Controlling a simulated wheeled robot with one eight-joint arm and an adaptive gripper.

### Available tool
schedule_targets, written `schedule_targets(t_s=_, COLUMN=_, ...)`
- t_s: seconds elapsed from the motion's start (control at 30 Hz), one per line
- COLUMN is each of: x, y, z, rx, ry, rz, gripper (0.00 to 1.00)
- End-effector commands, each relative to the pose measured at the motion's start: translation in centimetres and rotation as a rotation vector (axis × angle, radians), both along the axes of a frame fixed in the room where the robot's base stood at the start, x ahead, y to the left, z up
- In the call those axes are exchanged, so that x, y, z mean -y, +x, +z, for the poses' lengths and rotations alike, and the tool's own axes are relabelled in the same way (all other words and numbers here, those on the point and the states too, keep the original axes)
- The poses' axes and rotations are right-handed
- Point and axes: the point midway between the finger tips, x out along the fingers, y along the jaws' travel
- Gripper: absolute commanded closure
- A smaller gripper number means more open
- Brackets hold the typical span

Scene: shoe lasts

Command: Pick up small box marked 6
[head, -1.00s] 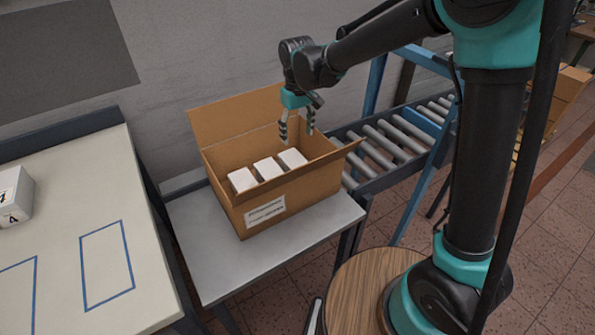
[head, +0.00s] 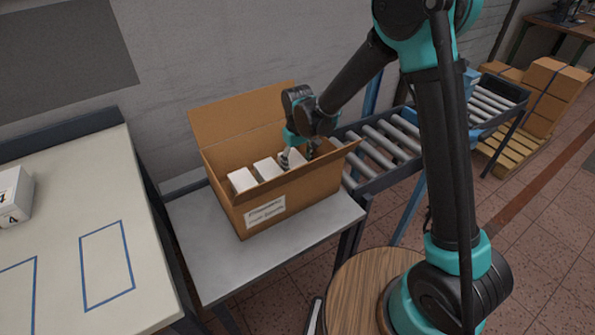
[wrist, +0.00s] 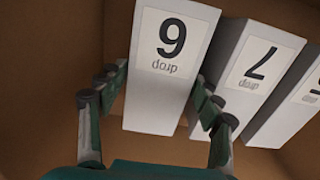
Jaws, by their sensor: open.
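The small white box marked 6 (wrist: 165,85) stands in an open carton; its label reads as 6 in the wrist view, with blurred small print below. In the head view it appears to be the rightmost white box (head: 292,158), partly hidden by my gripper. My gripper (head: 301,155) is open and lowered into the carton. In the wrist view my gripper's fingers (wrist: 157,108) lie on both sides of this box, with visible gaps and no clear contact.
A box marked 7 (wrist: 262,75) stands close to the right, with another partly cut off (wrist: 300,110). The cardboard carton (head: 295,196) has raised walls and flaps and sits on a grey table (head: 225,270). A roller conveyor (head: 390,148) is behind right.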

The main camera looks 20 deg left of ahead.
Motion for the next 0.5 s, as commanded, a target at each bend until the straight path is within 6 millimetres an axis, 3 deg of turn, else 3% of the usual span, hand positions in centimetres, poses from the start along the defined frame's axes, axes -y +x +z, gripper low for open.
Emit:
schedule_targets(t_s=0.3, x=0.0, y=0.0, z=-0.55, rx=0.0, ry=0.0, rz=0.0, gripper=0.36)
schedule_targets(t_s=0.5, x=0.0, y=0.0, z=-0.53, rx=0.0, ry=0.0, rz=0.0, gripper=0.61)
